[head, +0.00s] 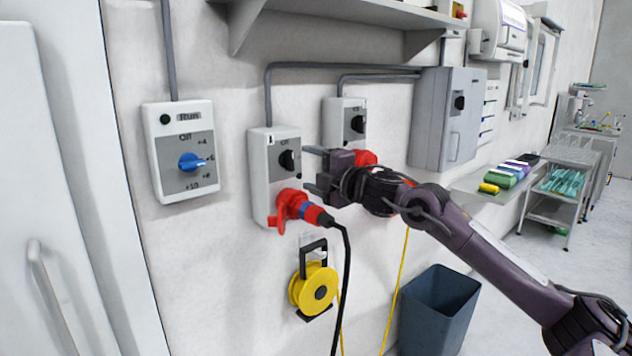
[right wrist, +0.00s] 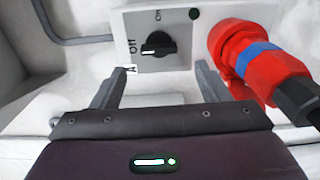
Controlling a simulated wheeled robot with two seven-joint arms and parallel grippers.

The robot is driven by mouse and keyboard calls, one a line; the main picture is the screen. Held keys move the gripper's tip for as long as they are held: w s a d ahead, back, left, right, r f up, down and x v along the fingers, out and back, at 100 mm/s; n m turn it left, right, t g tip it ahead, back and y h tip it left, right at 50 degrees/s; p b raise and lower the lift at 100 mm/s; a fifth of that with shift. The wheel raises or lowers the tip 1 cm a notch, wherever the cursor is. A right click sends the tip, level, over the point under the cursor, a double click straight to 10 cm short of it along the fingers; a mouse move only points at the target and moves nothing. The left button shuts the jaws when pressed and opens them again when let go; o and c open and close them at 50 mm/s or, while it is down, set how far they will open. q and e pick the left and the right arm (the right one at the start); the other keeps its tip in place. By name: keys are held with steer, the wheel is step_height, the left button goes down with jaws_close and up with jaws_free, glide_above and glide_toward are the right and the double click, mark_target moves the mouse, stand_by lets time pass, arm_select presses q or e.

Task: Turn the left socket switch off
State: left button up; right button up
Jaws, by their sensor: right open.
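The left socket box (head: 261,180) is on the wall, with a black rotary switch (head: 287,160) and a red plug (head: 299,208) below it. My right gripper (head: 309,171) is open and empty, just in front of this switch. In the right wrist view the switch (right wrist: 156,46) lies ahead, between the lines of my open fingers (right wrist: 157,84) and apart from both. Its bar lies left to right, white mark on the side of the word "Off". The red plug (right wrist: 250,62) is close beside the right finger. My left gripper is not in view.
A second socket box (head: 345,112) with its own switch stands to the right, partly behind my gripper. A dial box (head: 184,153) with a blue knob hangs left. A black cable (head: 346,270) hangs from the plug past a yellow reel (head: 314,290). A shelf (head: 345,14) is above.

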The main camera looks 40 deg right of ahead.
steer(key=shift+s+f+b, duration=0.2)
steer(key=shift+s+b, duration=0.2)
steer(key=shift+s, duration=0.2)
steer(key=shift+s+a+r, duration=0.1)
steer(key=shift+s+r, duration=0.05)
steer(key=shift+s, duration=0.05)
